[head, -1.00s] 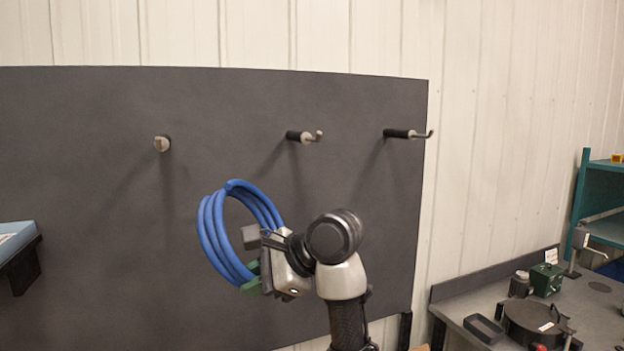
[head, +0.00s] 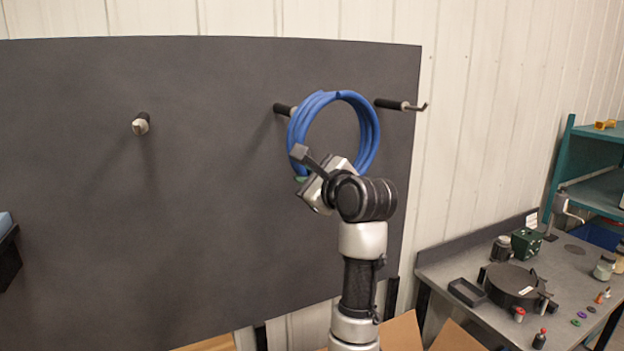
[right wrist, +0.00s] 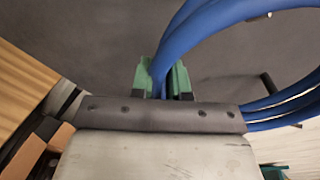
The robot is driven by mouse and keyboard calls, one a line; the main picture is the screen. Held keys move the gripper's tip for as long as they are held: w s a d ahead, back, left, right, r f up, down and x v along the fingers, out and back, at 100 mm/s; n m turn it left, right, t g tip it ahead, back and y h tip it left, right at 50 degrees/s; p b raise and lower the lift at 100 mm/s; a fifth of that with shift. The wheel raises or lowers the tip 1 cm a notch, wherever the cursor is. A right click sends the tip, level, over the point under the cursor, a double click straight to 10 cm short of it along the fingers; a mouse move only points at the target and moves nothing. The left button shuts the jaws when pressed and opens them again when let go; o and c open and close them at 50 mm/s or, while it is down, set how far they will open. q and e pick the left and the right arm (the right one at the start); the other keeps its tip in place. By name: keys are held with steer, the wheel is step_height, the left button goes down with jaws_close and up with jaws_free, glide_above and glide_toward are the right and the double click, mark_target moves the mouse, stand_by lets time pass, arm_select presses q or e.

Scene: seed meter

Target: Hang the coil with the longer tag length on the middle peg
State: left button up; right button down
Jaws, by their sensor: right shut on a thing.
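My right gripper (head: 302,166) is shut on the blue coil (head: 371,130) at its lower left. In the right wrist view the blue tube (right wrist: 160,72) runs between the green finger pads. The coil is held upright in front of the dark panel. The middle peg (head: 283,108) shows its dark base left of the coil; its outer end is hidden by the tube. I cannot tell whether its tip is inside the ring. The left peg (head: 141,124) is bare, and so is the right peg (head: 395,104) with its hooked tip. No tag is readable. My left gripper is out of view.
The dark panel (head: 150,230) carries the pegs. The right peg is close to the coil's right side. A workbench (head: 450,262) with several tools and a teal shelf (head: 560,170) stand at right. Open cardboard (head: 400,330) lies below my right arm.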

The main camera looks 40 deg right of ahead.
steer(key=d+f+b+x, duration=0.1)
steer(key=f+x, duration=0.1)
steer(key=x, duration=1.1)
steer(key=shift+s+d+b, duration=0.25)
steer(key=shift+s+b, duration=0.05)
steer(key=shift+b, duration=0.1)
steer(key=shift+f, duration=0.1)
stand_by(0.4)
steer(key=c, duration=1)
jaws_free()
steer(key=shift+c, duration=0.2)
steer(key=shift+f, duration=0.1)
